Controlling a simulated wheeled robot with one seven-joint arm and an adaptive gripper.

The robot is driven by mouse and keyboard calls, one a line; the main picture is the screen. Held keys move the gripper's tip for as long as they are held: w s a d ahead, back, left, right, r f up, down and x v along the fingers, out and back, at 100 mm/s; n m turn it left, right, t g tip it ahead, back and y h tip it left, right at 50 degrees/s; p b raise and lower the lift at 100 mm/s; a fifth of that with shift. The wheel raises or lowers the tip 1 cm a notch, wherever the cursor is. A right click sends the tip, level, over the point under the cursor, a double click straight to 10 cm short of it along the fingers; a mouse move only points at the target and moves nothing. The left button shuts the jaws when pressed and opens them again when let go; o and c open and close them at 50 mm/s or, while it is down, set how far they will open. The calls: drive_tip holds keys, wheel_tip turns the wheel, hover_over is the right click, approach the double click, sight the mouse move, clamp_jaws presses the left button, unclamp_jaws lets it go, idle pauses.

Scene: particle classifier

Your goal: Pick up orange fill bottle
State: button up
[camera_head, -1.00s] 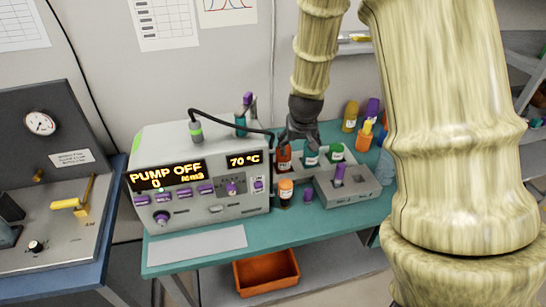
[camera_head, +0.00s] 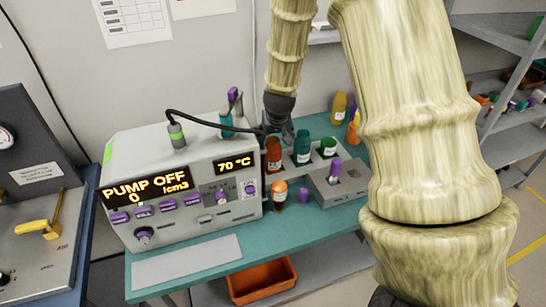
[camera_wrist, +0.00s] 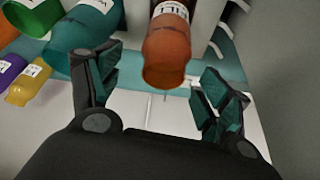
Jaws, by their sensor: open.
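The orange fill bottle (camera_head: 273,155) stands beside the right side of the pump box, in a row with a teal bottle (camera_head: 303,147) and a green bottle (camera_head: 328,147). In the wrist view the orange bottle (camera_wrist: 167,50) shows at top centre with a white label, lined up between the fingers; its upper part runs out of frame. My gripper (camera_wrist: 161,72) is open and empty, with one finger on each side of the bottle's line. I cannot tell whether either finger touches it. In the head view my gripper (camera_head: 281,130) is just above and behind the orange bottle, partly hidden.
The pump box (camera_head: 185,185) stands close on the left, with a black cable arching over its top. A small orange-capped bottle (camera_head: 279,192) and a grey block (camera_head: 340,183) stand in front. In the wrist view the teal bottle (camera_wrist: 85,40) is close to the left finger.

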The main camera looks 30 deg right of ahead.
drive_tip(key=shift+p+x, duration=0.8)
drive_tip(key=shift+x, duration=1.9)
drive_tip(key=shift+s+a+f, duration=0.1)
drive_tip(key=shift+s+a, duration=0.05)
drive_tip(key=shift+s, duration=0.05)
drive_tip(key=c, duration=1.2)
drive_tip(key=shift+c, duration=0.3)
